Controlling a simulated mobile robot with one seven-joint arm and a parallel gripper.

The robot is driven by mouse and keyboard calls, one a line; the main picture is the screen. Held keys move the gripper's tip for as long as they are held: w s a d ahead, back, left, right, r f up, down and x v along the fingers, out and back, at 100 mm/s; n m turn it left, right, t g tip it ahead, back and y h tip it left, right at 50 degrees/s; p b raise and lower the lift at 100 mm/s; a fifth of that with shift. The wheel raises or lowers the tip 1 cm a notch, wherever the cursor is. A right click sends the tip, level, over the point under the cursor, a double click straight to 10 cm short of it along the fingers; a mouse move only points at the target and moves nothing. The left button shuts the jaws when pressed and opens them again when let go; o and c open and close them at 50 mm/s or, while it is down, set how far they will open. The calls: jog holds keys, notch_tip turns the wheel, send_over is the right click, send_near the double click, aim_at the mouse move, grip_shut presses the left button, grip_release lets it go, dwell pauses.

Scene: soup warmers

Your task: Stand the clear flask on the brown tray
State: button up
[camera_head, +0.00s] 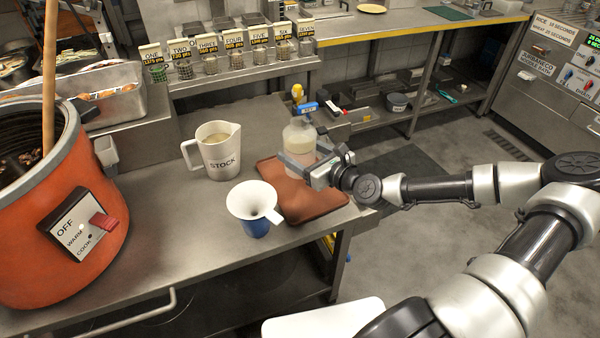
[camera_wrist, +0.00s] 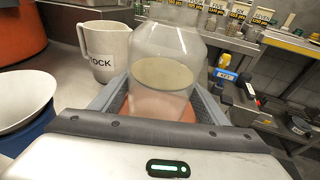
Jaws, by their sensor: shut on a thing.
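The clear flask (camera_head: 299,137) is upright and holds a pale liquid. My gripper (camera_head: 300,165) is shut on its lower body, with one finger on each side. In the wrist view the flask (camera_wrist: 165,65) fills the middle, between the grey fingers of my gripper (camera_wrist: 160,105). The brown tray (camera_head: 300,196) lies on the steel counter, below and around the flask in the head view. Part of the tray shows under the flask in the wrist view. The flask's base is hidden by my gripper, so I cannot tell whether it touches the tray.
A white STOCK jug (camera_head: 217,152) stands left of the tray. A white funnel on a blue cup (camera_head: 254,208) stands close to the tray's front left. An orange soup warmer (camera_head: 85,220) is at far left. Numbered cups (camera_head: 232,55) line the back shelf.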

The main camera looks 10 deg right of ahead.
jog(key=shift+f+b, duration=0.7)
jog(key=shift+f, duration=1.75)
jog(key=shift+f, duration=0.2)
jog(key=o, duration=1.5)
jog(key=shift+f, duration=0.1)
